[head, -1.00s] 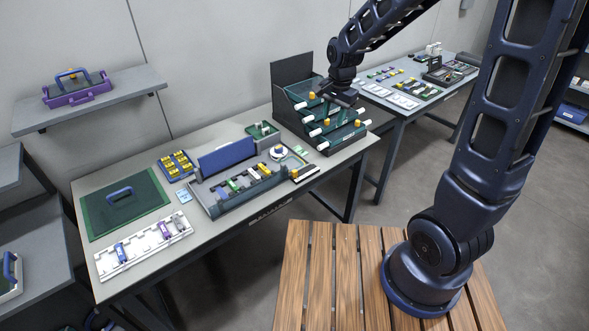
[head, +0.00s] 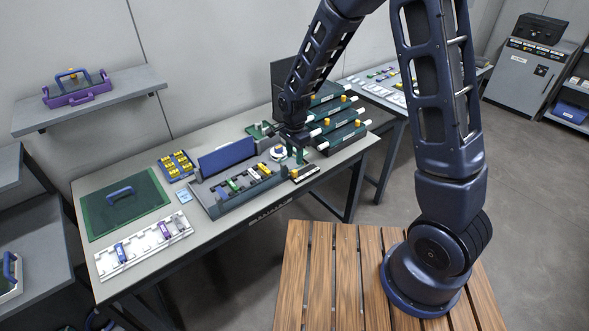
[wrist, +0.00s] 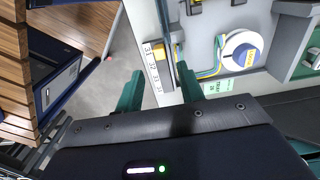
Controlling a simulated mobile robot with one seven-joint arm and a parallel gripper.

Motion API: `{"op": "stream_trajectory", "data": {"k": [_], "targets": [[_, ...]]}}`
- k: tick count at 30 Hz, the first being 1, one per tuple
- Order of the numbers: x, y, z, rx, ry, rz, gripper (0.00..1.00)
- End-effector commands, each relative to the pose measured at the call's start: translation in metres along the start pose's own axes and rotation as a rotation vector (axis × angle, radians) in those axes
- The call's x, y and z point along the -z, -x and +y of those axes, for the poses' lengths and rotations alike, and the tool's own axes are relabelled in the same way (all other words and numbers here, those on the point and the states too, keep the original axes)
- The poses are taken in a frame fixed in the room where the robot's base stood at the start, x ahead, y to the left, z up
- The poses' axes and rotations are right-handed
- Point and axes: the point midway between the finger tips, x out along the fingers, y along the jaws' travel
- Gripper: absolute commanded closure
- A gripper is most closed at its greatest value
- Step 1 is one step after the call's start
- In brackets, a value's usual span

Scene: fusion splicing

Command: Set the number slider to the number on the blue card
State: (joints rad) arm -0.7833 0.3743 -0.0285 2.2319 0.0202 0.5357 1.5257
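The number slider (wrist: 152,68) is a pale strip of printed numbers along the table edge in the wrist view. Its yellow knob (wrist: 156,51) is beside a number near the top that looks like 31; the others are too small to read surely. In the head view the slider (head: 306,173) is at the table's front right, with the yellow knob at its left end. The light blue card (head: 184,196) lies left of the grey fixture; its number is unreadable. My gripper (wrist: 160,69) is open and empty, its green fingers on either side of the strip, apart from the knob.
A tiered rack of green drawers (head: 345,135) stands to the right. The grey fixture (head: 212,207) is to the left. Open floor lies beyond the table edge.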

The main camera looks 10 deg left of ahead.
Motion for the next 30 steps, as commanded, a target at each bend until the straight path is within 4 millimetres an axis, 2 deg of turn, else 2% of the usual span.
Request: {"op": "stream_trajectory", "data": {"k": [6, 12, 18, 26, 27, 30], "targets": [[0.0, -0.036, 0.001, -0.003, 0.0, 0.0, 0.62], [0.0, -0.059, 0.001, -0.002, 0.001, 0.0, 0.62], [0.0, -0.068, 0.001, 0.0, 0.001, 0.0, 0.62], [0.0, -0.069, 0.0, 0.0, 0.001, 0.0, 0.62], [0.0, -0.069, 0.0, 0.0, 0.001, 0.0, 0.64], [0.0, -0.069, 0.0, 0.0, 0.001, 0.0, 0.83]]}}
